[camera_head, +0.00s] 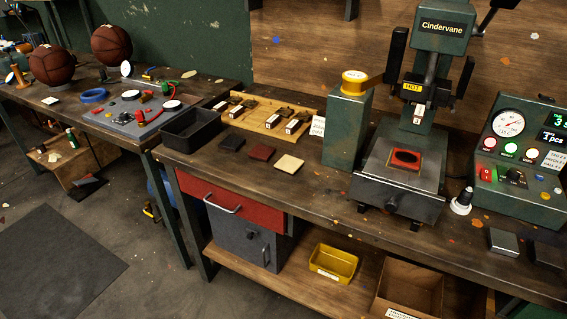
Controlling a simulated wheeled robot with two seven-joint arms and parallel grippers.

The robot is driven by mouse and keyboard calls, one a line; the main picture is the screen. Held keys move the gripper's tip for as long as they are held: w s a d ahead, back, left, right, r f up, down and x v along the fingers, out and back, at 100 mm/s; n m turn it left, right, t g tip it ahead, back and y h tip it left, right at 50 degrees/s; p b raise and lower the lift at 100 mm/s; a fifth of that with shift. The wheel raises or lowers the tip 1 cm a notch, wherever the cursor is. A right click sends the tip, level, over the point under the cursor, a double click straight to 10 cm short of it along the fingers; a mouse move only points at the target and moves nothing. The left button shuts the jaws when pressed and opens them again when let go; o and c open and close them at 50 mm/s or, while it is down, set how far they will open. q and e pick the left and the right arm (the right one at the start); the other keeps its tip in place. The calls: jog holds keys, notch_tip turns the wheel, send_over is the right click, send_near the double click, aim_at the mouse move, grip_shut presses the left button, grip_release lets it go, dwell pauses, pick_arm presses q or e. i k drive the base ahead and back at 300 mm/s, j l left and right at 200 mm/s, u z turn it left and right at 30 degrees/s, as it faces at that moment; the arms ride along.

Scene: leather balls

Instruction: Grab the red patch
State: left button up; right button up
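Three flat square patches lie in a row on the front workbench, left of the press. The middle one is a dark red patch (262,152). A brown patch (234,145) lies to its left and a cream patch (289,163) to its right. They lie apart from one another. A brighter red square with a dark round centre (405,159) sits on the bed of the press. Neither of my grippers is in view.
A black open tray (190,129) stands left of the patches, and a wooden tray (262,127) with small pieces stands behind them. The green press (420,110) and its green box (346,128) stand to the right. Bare bench lies in front of the patches.

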aim_at(402, 158)
jog(key=i+j, duration=0.15)
jog(key=i, duration=0.35)
jog(key=z, duration=1.65)
